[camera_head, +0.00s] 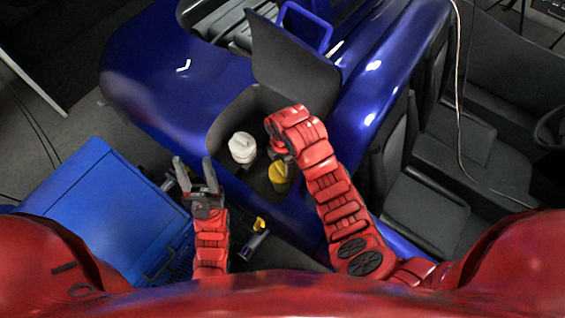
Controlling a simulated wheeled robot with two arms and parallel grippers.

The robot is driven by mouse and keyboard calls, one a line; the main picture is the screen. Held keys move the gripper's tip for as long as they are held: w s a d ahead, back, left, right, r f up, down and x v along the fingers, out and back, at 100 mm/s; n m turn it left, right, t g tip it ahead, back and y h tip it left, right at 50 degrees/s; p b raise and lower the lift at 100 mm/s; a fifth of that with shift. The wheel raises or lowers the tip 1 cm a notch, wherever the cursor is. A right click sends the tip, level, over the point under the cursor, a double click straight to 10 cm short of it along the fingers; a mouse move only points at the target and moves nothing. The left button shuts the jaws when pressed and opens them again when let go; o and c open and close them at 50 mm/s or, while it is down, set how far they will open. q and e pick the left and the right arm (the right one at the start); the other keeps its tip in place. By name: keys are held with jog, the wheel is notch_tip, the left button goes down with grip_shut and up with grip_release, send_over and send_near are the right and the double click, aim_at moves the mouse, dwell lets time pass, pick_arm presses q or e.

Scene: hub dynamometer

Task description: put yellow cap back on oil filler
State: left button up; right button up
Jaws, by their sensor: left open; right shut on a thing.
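The yellow cap (279,173) is in the open dark compartment of the blue car, right of the white-capped container. My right gripper (279,158) reaches down from above and is shut on the yellow cap. Its wrist hides most of the fingers. The oil filler is hidden under the cap and gripper, so I cannot tell whether the cap touches it. My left gripper (195,170) is open and empty, with its fingers pointing up the picture, outside the compartment at the left.
A white-capped container (242,147) stands in the compartment. The raised dark lid (290,62) is behind it. A blue tool cabinet (100,205) is at lower left. A small tool with a yellow part (260,225) lies near my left forearm. Black seats (425,200) are at right.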

aim_at(282, 166)
jog(key=shift+f+b, duration=0.4)
jog(key=shift+f, duration=0.1)
jog(key=o, duration=1.1)
jog(key=shift+r, duration=0.15)
jog(key=shift+r+p, duration=0.45)
jog(key=shift+r, duration=0.9)
notch_tip(282, 166, up, 8)
jog(key=p, duration=0.8)
jog(key=shift+s, duration=0.1)
